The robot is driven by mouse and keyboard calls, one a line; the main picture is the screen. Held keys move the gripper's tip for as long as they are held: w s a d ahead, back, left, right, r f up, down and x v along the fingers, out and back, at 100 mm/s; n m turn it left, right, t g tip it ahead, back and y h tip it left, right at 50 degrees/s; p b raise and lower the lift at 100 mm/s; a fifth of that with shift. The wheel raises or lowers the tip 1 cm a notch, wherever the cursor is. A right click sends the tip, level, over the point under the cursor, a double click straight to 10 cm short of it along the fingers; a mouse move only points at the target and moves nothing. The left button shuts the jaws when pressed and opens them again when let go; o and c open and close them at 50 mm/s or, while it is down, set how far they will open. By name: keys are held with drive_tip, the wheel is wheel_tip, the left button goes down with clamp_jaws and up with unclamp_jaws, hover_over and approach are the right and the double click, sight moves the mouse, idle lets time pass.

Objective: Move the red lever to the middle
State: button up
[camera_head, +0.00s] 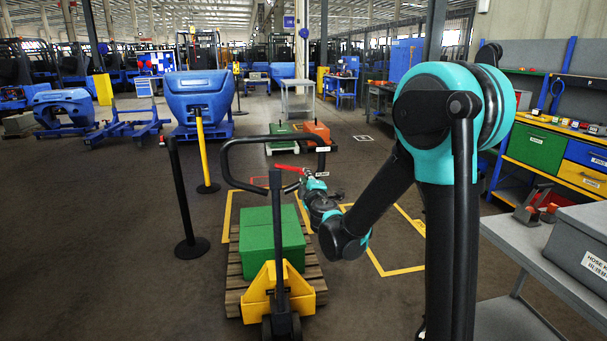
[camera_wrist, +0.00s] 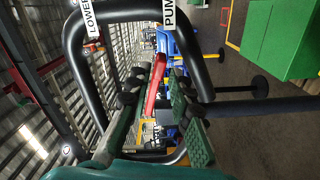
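The red lever (camera_head: 288,167) is on the black loop handle (camera_head: 228,165) of the yellow pallet jack (camera_head: 262,290). In the head view it points left from inside the loop. My gripper (camera_head: 306,182) is at the right part of the loop, close to the lever. In the wrist view the red lever (camera_wrist: 154,85) shows between the two spread fingers of my gripper (camera_wrist: 157,95), with a gap beside it. I cannot tell whether either finger touches it. Labels reading LOWER (camera_wrist: 89,17) and PUMP (camera_wrist: 168,11) are on the handle.
Green boxes (camera_head: 268,236) sit on a wooden pallet (camera_head: 233,285) behind the jack. A black post (camera_head: 185,205) and a yellow post (camera_head: 203,150) stand left. A grey table (camera_head: 510,235) with a grey case (camera_head: 580,245) is right. Open floor lies between.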

sight(291, 169)
drive_tip(key=shift+x, duration=2.35)
clamp_jaws()
